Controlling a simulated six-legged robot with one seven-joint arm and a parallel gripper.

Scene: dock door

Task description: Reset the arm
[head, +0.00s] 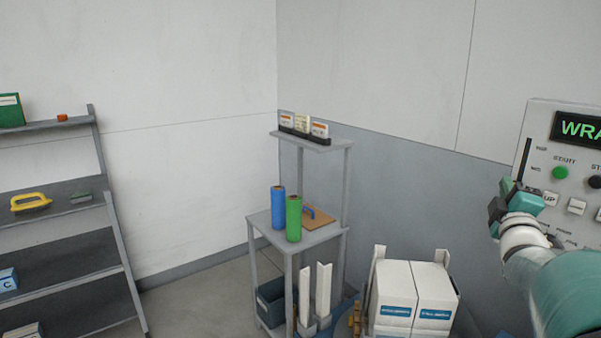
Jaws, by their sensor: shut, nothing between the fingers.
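My gripper (503,205) is at the right side of the head view, on the end of my teal and white arm. It is shut, with nothing seen between its fingers. It is in front of a pale control panel (545,140) with a lit green display (582,128) and a green button (560,172). The gripper overlaps the panel's lower left edge in the picture. I cannot tell whether it touches the panel. The panel's right part is cut off by the frame.
A grey stand (320,239) holds a blue roll (278,208) and a green roll (294,219). White boxes (430,285) stand low in front of the wall, left of my arm. A sloped grey shelf (65,258) is at the left. Bare floor (195,300) shows between shelf and stand.

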